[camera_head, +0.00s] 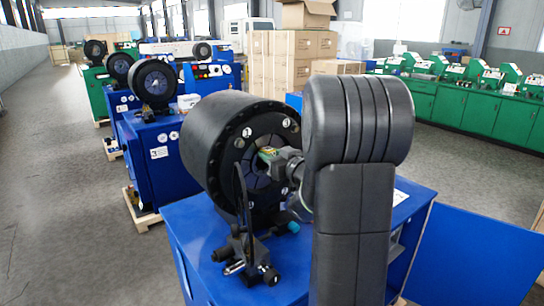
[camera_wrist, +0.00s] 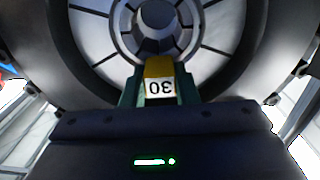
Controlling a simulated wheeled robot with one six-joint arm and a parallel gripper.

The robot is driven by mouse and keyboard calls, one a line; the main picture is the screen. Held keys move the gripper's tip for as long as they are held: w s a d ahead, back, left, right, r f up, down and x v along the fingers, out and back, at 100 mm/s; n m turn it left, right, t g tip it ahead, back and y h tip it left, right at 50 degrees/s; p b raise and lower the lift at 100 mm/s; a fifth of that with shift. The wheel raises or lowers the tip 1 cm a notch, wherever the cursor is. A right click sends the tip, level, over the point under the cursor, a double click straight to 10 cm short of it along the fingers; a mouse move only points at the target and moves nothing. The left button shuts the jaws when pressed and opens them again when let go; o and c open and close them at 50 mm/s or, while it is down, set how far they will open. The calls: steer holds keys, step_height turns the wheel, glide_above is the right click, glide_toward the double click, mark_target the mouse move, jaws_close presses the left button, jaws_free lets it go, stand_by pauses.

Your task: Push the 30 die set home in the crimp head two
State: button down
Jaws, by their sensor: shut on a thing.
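The crimp head (camera_head: 205,150) is a large black drum on a blue machine, with a ring of dark segments and round number marks on its face. In the wrist view its face (camera_wrist: 215,55) fills the top, with a grey ringed opening (camera_wrist: 155,45) at the centre. The 30 die set (camera_wrist: 159,66) is yellow, with a white label reading 30 upside down. My gripper (camera_wrist: 159,88) is shut on it, a dark green finger on each side. In the head view my gripper (camera_head: 273,158) is at the drum's face, near its middle. Whether the die set is seated is hidden.
A black bracket (camera_head: 243,205) stands in front of the drum's face on the blue machine top (camera_head: 190,215). A blue panel (camera_head: 475,255) extends at right. More crimping machines (camera_head: 153,82) line up behind at left, beside open grey floor (camera_head: 50,180). Cardboard boxes (camera_head: 290,60) are stacked behind.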

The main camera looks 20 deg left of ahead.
steer(key=c, duration=1)
jaws_free()
steer(key=shift+r, duration=0.2)
steer(key=shift+c, duration=0.2)
steer(key=shift+f, duration=0.25)
steer(key=b+v, duration=0.2)
steer(key=v, duration=1.2)
steer(key=shift+w+a+r, duration=0.1)
steer(key=p+x, duration=0.2)
steer(key=x, duration=1.1)
steer(key=shift+w+a, duration=0.15)
steer(key=shift+a, duration=0.25)
steer(key=shift+d, duration=0.25)
